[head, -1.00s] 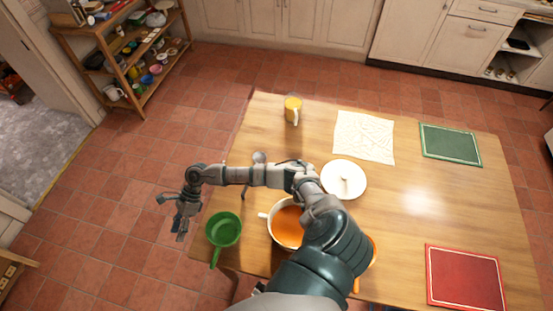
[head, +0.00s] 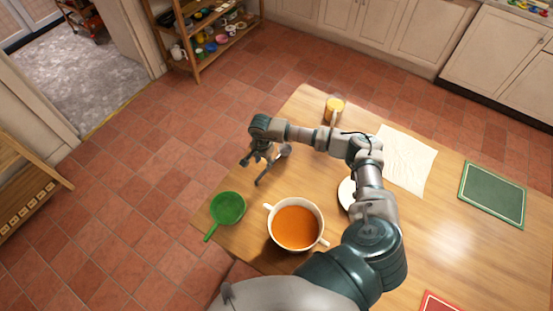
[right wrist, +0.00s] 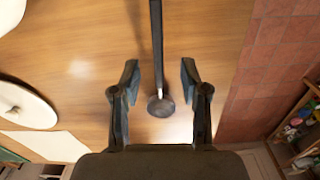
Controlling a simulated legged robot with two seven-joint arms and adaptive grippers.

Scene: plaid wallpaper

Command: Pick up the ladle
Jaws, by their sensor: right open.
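The ladle has a long dark handle and a round grey bowl (head: 286,151). It lies on the wooden table (head: 460,237) near its left edge, partly hidden behind my right gripper in the head view. My right gripper (head: 262,161) is open and empty over the ladle. In the right wrist view, the ladle's handle (right wrist: 156,45) runs between the two open fingers of my right gripper (right wrist: 159,80), apart from both. The bowl (right wrist: 160,105) shows close to the palm. My left gripper is not in view.
A white pot of orange soup (head: 297,226) and a green pan (head: 228,207) stand near the ladle.

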